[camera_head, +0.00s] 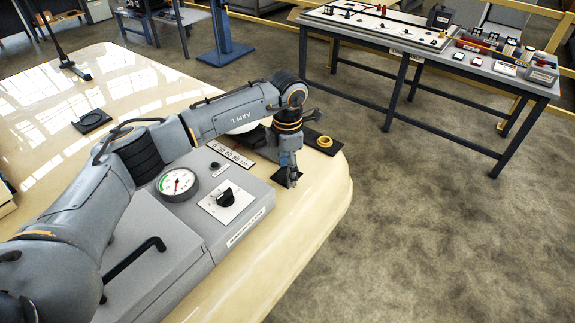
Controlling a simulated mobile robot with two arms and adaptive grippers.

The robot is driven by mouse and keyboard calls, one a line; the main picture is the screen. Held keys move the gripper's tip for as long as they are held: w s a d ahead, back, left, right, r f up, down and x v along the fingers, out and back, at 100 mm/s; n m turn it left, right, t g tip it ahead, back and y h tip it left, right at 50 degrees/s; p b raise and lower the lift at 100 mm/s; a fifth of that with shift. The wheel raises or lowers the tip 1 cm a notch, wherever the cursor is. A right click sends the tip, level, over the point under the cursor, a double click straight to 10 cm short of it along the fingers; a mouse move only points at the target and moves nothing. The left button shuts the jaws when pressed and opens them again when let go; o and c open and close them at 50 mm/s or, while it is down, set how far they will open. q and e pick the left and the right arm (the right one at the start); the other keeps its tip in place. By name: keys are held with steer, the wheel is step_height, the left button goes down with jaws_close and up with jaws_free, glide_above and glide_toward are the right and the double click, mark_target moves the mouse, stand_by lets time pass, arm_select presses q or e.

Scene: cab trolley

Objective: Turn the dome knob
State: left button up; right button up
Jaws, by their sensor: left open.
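A black knob (226,198) sits on a white dial plate on the grey control box (190,225); I take it for the dome knob, though no readable label confirms this. Part of a white rounded thing (243,128) shows behind my left arm, mostly hidden. My left gripper (291,182) points down over a dark square pad (281,175) near the table's right end. It is open and empty, to the right of the knob and apart from it. My right gripper is not in view.
A round gauge (178,183) and a black handle (135,265) are on the box. A small yellow ring (324,141) lies on another dark pad near the edge of the cream table (290,250). A loaded workbench (430,50) stands behind. Open floor lies at right.

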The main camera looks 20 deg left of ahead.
arm_select(q)
steer(key=shift+f, duration=0.25)
steer(key=c, duration=1.1)
steer(key=shift+c, duration=0.3)
